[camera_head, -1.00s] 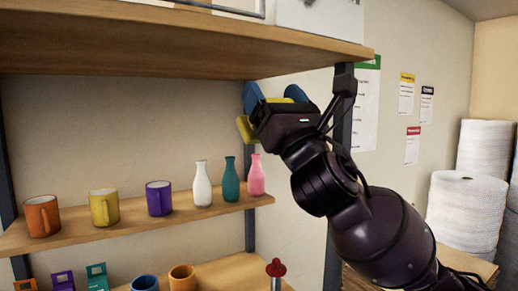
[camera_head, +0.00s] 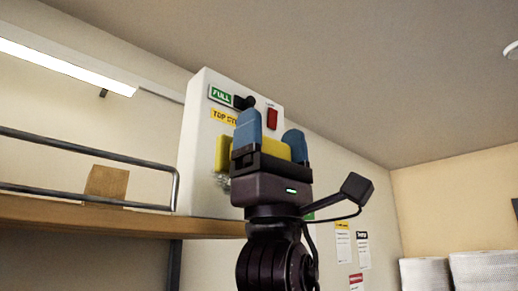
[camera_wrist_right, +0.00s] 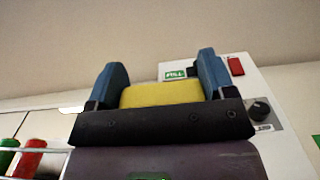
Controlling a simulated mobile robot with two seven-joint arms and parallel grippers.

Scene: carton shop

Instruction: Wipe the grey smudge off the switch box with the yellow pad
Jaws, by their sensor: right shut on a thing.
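The switch box (camera_head: 197,140) is a white upright box on the wall above the shelf. It has a green label, a yellow label, a black knob (camera_head: 244,102) and a red switch (camera_head: 272,118). It also shows behind my gripper in the right wrist view (camera_wrist_right: 287,135). My right gripper (camera_head: 271,136) is shut on the yellow pad (camera_head: 222,154), in front of the box's lower part. The pad also shows between the blue fingers in the right wrist view (camera_wrist_right: 160,94). A faint grey smudge (camera_head: 222,183) shows just below the pad's left end, partly hidden. I cannot tell whether the pad touches the box. My left gripper is out of view.
A wooden shelf (camera_head: 120,215) with a metal rail (camera_head: 70,145) lies left of and below my gripper. A cardboard box (camera_head: 107,183) stands on it. Papers (camera_head: 343,244) hang on the wall to the right, with white rolls (camera_head: 482,272) beyond. The space right of the gripper is clear.

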